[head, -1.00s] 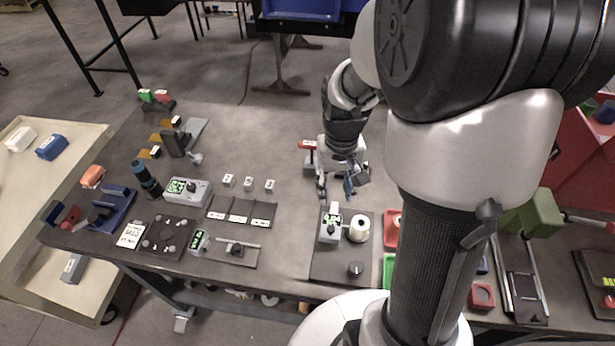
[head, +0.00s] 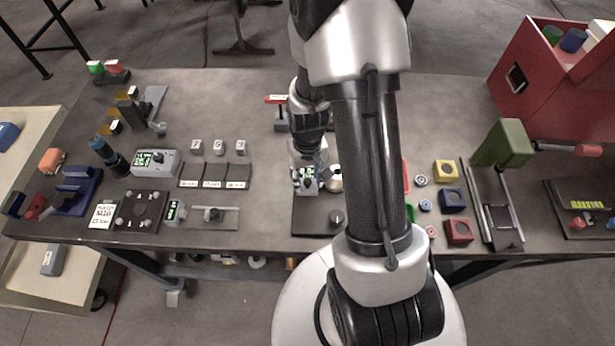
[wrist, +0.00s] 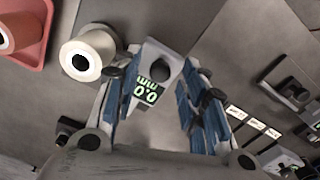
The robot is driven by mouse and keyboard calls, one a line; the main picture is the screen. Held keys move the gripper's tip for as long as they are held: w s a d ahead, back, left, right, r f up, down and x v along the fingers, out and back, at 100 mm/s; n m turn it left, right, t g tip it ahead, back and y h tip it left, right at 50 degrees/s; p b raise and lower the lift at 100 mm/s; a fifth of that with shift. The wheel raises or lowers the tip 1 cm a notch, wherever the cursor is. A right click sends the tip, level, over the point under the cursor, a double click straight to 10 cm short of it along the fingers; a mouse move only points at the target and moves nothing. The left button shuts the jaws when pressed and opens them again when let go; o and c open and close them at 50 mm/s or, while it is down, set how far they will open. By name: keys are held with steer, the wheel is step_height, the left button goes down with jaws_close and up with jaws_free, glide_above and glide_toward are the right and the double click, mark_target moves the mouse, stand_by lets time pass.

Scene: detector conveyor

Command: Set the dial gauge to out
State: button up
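A grey block gauge with a green digital display (head: 309,186), which I take as the dial gauge, stands on a dark plate (head: 309,221) in the middle of the table. In the wrist view the gauge (wrist: 158,72) reads 0.0 mm and has a dark round part on top. My gripper (head: 304,172) is right at the gauge. In the wrist view my gripper (wrist: 162,82) is open, with one blue-padded finger on each side of the gauge. Contact cannot be told. No "out" marking is readable.
A white spool (wrist: 88,54) stands close beside the gauge. A black knob (head: 337,217) sits on the same plate. A red-handled clamp (head: 277,100) stands behind. Left are another display unit (head: 157,162) and labelled mats (head: 214,174).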

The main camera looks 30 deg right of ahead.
steer(key=shift+f, duration=0.1)
steer(key=shift+c, duration=0.4)
jaws_close()
stand_by(0.4)
